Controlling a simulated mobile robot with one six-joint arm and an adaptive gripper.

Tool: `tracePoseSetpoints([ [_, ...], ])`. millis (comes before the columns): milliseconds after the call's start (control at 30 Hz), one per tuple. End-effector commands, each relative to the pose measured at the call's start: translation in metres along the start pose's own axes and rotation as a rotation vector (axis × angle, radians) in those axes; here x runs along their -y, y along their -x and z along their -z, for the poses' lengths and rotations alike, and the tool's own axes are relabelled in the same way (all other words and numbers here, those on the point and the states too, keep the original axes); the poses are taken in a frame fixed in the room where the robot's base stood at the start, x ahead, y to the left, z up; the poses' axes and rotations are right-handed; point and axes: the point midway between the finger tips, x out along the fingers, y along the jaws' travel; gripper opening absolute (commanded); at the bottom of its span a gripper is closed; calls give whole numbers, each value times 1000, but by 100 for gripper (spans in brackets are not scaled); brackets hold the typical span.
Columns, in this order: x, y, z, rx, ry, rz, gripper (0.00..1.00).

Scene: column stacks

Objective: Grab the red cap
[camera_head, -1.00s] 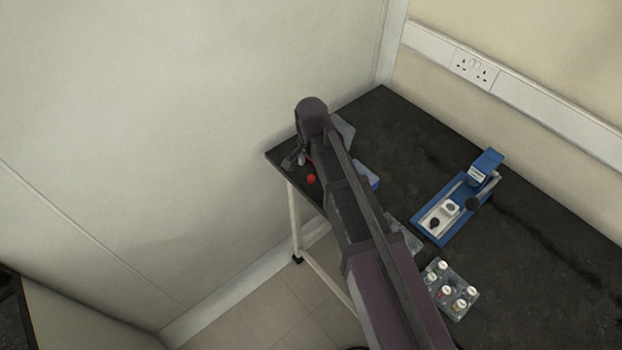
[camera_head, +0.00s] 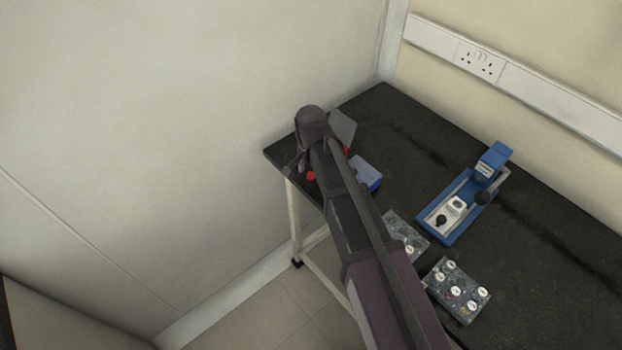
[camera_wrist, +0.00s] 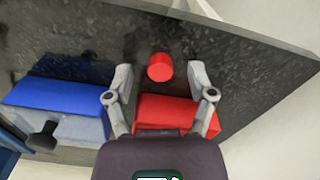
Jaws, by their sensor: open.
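The red cap (camera_wrist: 160,67) is a small red cylinder on the dark table top. In the wrist view it lies just ahead of my gripper (camera_wrist: 161,74), centred between the two fingertips. The fingers are spread wide and touch nothing that I can make out. In the head view the red cap (camera_head: 311,176) shows near the table's left edge, beside the end of my arm. My gripper (camera_head: 296,162) is mostly hidden there behind my arm.
A red block (camera_wrist: 176,112) lies close under my fingers. A blue box (camera_wrist: 58,95) is to its left in the wrist view. A wall borders the table's left end.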

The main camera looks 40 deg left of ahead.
Motion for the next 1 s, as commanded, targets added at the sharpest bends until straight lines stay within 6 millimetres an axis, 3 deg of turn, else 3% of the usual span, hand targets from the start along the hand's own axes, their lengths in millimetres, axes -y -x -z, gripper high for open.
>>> tracePoseSetpoints([
  [633, 0, -1, -1, 0, 1, 0, 71],
  [700, 0, -1, -1, 0, 1, 0, 54],
  [900, 0, -1, -1, 0, 1, 0, 19],
  [1000, 0, -1, -1, 0, 1, 0, 16],
])
